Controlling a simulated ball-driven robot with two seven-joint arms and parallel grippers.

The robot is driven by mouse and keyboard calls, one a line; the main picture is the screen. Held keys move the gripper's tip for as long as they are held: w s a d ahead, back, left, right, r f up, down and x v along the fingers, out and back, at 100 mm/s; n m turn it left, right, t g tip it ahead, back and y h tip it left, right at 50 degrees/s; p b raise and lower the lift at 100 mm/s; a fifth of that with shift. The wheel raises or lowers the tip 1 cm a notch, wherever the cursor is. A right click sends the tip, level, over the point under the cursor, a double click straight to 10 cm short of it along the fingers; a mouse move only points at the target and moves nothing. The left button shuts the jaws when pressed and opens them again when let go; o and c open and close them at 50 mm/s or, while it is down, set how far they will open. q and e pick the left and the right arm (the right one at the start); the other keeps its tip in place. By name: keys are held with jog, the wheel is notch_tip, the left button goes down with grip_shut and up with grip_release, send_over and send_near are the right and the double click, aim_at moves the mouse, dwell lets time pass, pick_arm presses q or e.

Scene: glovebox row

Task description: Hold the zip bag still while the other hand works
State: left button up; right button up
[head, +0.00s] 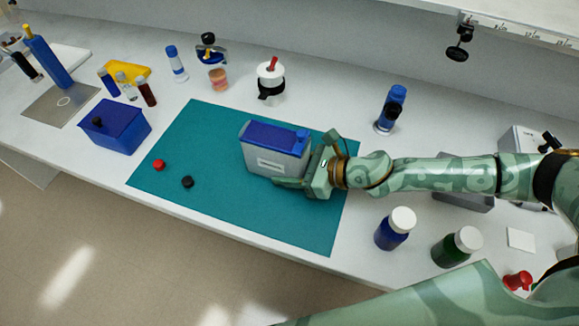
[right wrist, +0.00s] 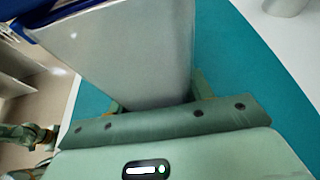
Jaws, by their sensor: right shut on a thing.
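The zip bag (head: 277,157) is a grey, upright, box-like pouch with a blue top and a pale label on its front. It stands on the teal mat (head: 215,210), right of the mat's middle. My right gripper (head: 297,172) reaches in from the right and is shut on the bag's right end. In the right wrist view the bag's grey side (right wrist: 135,55) rises from between the fingers, which are mostly hidden. My left gripper does not show in the head view.
A red cap (head: 159,165) and a black cap (head: 187,182) lie on the mat's left part. A blue box (head: 118,133) stands left of the mat. Blue (head: 392,232) and green (head: 452,249) white-lidded jars stand at right. Bottles line the back. The mat's front is clear.

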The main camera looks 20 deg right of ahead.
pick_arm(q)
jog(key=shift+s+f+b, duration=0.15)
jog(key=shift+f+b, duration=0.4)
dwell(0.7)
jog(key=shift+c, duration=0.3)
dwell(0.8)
